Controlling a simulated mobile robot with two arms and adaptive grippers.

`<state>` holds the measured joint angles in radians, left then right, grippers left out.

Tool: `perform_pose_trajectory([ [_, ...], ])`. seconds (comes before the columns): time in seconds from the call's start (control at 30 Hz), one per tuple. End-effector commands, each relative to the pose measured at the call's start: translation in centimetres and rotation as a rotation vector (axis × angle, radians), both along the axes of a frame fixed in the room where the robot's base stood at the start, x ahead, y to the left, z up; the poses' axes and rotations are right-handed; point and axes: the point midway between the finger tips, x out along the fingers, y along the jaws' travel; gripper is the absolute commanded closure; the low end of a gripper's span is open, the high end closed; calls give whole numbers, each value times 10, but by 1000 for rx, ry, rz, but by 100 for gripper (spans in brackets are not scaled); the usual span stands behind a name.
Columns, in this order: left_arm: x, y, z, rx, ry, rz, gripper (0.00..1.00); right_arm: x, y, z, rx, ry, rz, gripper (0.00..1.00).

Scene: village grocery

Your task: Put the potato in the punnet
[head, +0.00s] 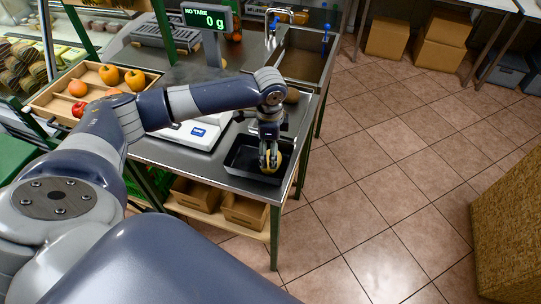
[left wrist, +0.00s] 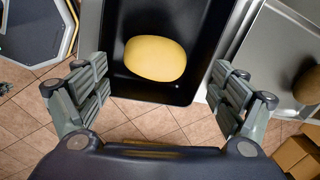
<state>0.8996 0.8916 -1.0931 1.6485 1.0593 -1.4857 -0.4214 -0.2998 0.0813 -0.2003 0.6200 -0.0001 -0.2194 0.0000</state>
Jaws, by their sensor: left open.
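The yellow potato (left wrist: 155,58) lies inside the black punnet (left wrist: 118,84), over its dark floor and near one end wall in the left wrist view. In the head view the punnet (head: 241,149) stands near the counter's front corner, and the potato (head: 276,158) shows partly behind my fingers. My left gripper (head: 268,160) is at the punnet, pointing down over the potato. In the left wrist view my left gripper (left wrist: 158,82) is open, with its fingers apart on either side and clear gaps to the potato.
A white scale (head: 195,133) stands left of the punnet, with a display (head: 207,18) reading 0 g. A brown round item (head: 292,96) sits on the counter behind.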

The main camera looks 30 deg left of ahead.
Motion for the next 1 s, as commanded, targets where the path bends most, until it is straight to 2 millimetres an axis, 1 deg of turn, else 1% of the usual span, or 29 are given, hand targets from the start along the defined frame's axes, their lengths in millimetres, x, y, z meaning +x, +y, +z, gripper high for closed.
perform_pose_trajectory([
  [0.03,-1,-1,11,0,-3,-2,12,0,0,-2,0,0,0,100],
  [0.1,-2,-2,25,0,-4,-1,12,0,0,-4,0,0,0,100],
  [0.2,-4,-2,42,0,-3,0,12,0,0,-5,0,0,0,100],
  [0.3,-5,-3,53,-1,0,0,12,0,0,-6,0,0,1,100],
  [0.4,-6,-3,60,1,1,-1,12,0,0,-7,0,0,1,100],
  [0.53,-7,-4,62,0,1,0,12,0,0,-7,1,0,0,100],
  [1.0,-7,-4,62,0,1,0,12,0,2,-7,2,0,-1,100],
])
